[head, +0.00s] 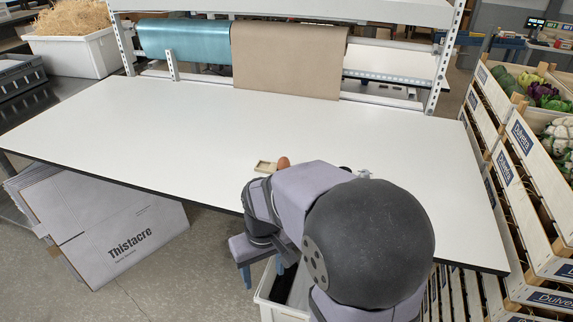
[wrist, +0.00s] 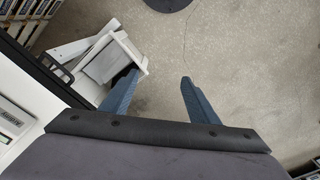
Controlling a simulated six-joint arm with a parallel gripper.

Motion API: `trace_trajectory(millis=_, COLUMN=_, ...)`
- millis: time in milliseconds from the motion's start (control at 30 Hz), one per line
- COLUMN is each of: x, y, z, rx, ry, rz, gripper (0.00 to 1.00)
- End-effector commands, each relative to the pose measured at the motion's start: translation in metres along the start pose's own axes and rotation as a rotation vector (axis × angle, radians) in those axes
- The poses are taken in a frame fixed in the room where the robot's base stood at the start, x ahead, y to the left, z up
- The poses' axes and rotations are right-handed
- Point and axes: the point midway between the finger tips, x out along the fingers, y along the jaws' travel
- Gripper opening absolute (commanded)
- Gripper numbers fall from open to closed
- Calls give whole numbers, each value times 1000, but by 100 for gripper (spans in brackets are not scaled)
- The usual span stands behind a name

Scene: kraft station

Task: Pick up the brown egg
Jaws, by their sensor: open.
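The egg does not show in the wrist view.
The white table (head: 150,125) is mostly bare. A roll of brown paper (head: 287,60) and a teal roll (head: 185,42) hang at its back. A white bin (wrist: 126,45) stands close by my gripper. Slatted wooden crates (head: 535,180) line the right side. Some small items are partly hidden behind my arm.

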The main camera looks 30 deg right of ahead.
Motion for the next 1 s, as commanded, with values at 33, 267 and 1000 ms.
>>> trace_trajectory(millis=33, x=-9, y=7, z=-24, rx=7, ry=16, rz=-3, gripper=55)
trace_trajectory(millis=267, x=-36, y=49, z=-125, rx=15, ry=97, rz=-17, gripper=55)
trace_trajectory(millis=1000, x=-76, y=211, z=-297, rx=-9, ry=324, rz=12, gripper=55)
